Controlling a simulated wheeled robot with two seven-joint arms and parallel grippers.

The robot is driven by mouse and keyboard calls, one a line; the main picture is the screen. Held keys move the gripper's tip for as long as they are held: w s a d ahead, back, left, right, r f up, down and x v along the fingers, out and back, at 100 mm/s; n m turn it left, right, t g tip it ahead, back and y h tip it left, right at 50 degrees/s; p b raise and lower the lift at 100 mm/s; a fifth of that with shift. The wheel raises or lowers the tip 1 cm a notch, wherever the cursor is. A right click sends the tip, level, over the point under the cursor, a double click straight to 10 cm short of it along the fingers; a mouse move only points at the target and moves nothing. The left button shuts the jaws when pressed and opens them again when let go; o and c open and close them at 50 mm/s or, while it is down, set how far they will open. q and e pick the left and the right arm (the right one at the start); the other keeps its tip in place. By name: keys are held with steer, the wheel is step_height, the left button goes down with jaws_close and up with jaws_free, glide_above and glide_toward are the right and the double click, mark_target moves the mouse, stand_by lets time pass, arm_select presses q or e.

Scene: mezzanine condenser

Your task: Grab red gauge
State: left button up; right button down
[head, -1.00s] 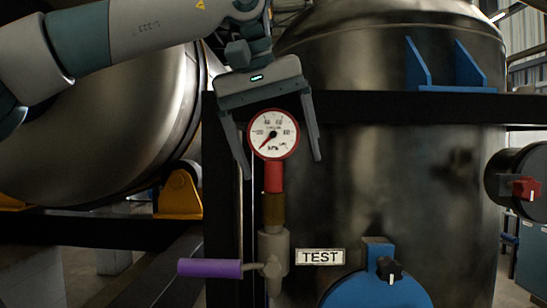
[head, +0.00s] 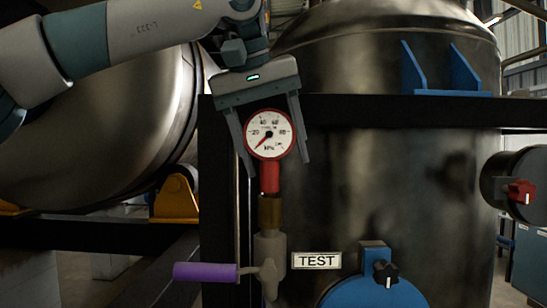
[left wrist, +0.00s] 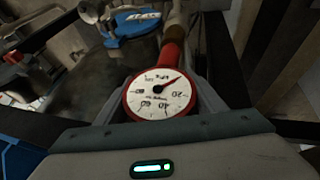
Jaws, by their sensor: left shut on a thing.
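The red gauge (head: 269,134) has a white dial marked kPa and a red stem. It stands upright on a brass fitting (head: 271,212) above a grey valve body (head: 270,255). My left gripper (head: 276,165) comes down from above, with one finger on each side of the gauge, and is shut on it. In the left wrist view the gauge (left wrist: 160,94) sits between the fingers, close to the palm. My right gripper is not in view.
A purple valve handle (head: 205,272) sticks out left below the gauge. A TEST label (head: 316,261) and a blue flange (head: 374,292) with a black knob are at lower right. A large metal tank (head: 400,180) stands behind. A dark beam (head: 400,110) crosses it.

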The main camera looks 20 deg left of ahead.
mark_target(275, 130)
arm_select(q)
steer(key=shift+r, duration=0.65)
step_height(275, 130, up, 2)
steer(key=shift+d+r+b, duration=0.1)
steer(key=shift+b, duration=0.35)
steer(key=s+d+r, duration=0.3)
steer(key=d+r, duration=0.4)
steer(key=d, duration=0.4)
steer(key=shift+d, duration=0.15)
